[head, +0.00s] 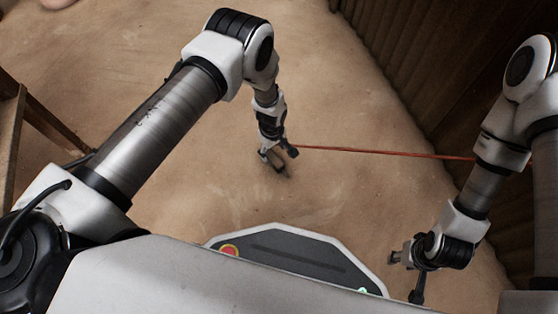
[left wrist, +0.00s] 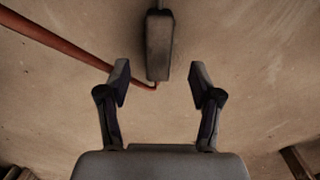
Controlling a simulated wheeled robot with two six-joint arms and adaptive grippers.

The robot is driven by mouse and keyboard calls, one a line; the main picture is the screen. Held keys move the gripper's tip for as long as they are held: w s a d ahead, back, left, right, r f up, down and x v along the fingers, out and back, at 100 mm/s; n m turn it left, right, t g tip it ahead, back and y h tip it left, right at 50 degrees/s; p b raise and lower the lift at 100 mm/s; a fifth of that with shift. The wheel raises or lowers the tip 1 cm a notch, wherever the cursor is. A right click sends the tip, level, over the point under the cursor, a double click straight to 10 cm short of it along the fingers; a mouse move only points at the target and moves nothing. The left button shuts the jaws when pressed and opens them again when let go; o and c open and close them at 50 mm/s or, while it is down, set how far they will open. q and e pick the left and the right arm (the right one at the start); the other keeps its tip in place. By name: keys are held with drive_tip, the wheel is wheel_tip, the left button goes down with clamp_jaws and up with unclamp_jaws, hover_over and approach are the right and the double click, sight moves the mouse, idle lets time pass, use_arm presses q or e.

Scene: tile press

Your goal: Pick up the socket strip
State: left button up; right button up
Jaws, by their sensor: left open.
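In the left wrist view a dark, narrow block (left wrist: 158,45), which looks like the socket strip, lies on the brown ground. Its near end lies in line with the gap between the fingers of my left gripper (left wrist: 161,82). The fingers are spread, one to each side of it, and I see no contact. In the head view my left gripper (head: 277,158) points down over the ground, and the strip is too small or too hidden there to make out. My right gripper (head: 405,280) hangs low at the right with its fingers apart and nothing visible between them.
A thin red-brown cord or rod (head: 385,153) runs right from near my left gripper. It shows in the left wrist view (left wrist: 60,40) too, ending beside the block's near end. A dark ribbed wall (head: 425,75) stands at the right, a wooden frame (head: 12,125) at the left.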

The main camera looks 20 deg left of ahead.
sight(274, 158)
use_arm(q)
wheel_tip(274, 158, down, 7)
drive_tip(key=b, duration=0.4)
drive_tip(key=shift+d+f+b, duration=0.1)
drive_tip(key=shift+b, duration=0.2)
drive_tip(key=shift+r, duration=0.2)
clamp_jaws()
